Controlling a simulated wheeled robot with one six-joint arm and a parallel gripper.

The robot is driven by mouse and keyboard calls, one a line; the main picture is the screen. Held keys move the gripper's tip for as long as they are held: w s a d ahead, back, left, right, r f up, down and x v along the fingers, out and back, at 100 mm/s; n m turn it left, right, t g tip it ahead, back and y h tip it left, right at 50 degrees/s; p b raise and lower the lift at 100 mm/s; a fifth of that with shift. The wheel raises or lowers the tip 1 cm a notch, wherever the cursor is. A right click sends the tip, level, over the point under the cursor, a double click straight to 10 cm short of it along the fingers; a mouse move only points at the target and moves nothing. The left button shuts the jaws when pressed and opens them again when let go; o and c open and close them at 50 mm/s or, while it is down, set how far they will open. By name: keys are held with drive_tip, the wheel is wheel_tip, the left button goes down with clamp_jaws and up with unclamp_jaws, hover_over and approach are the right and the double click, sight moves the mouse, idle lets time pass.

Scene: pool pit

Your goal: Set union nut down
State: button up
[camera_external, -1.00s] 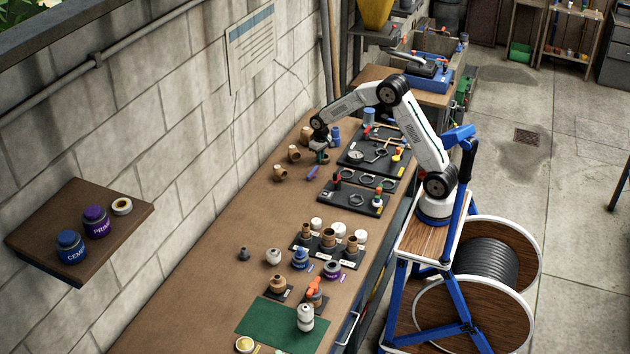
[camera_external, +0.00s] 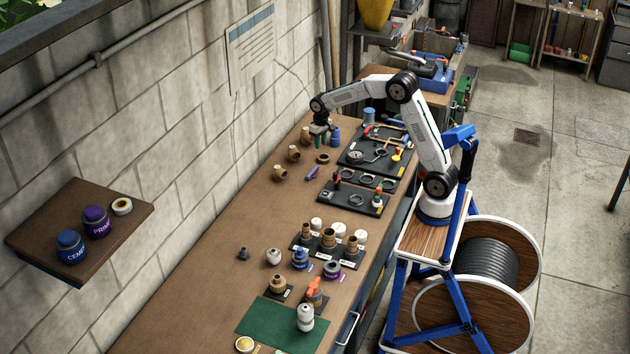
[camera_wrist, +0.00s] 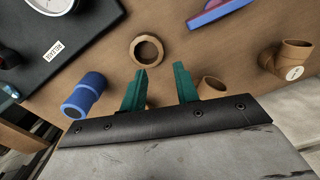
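The union nut, taken to be the brown ring (camera_external: 323,160), lies flat on the bare wooden bench beside the black tool tray. In the wrist view the ring (camera_wrist: 134,52) lies ahead of my fingertips, apart from them, with its round hole facing up. My gripper (camera_external: 320,142) hangs above the bench, just behind and above the ring. In the wrist view my gripper (camera_wrist: 160,70) has its two green fingers spread with a clear gap and nothing held between them.
Brown elbow fittings (camera_external: 280,173) stand left of the ring. A blue cylindrical fitting (camera_wrist: 83,95) lies close to my left finger in the wrist view. A purple-and-blue item (camera_external: 312,173) lies in front. The black tray (camera_external: 345,165) is to the right.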

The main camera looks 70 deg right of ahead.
drive_tip(key=s+a+r+n, duration=0.1)
drive_tip(key=s+a+r, duration=0.2)
drive_tip(key=s+r, duration=0.5)
drive_tip(key=s+a+r+n, duration=0.1)
drive_tip(key=s+a+r, duration=0.4)
drive_tip(key=s, duration=0.6)
drive_tip(key=s+a+f, duration=0.1)
drive_tip(key=s, duration=1)
drive_tip(key=s+a+n+t, duration=0.1)
drive_tip(key=s, duration=1)
drive_tip(key=shift+a+f, duration=0.35)
drive_tip(key=shift+f, duration=0.05)
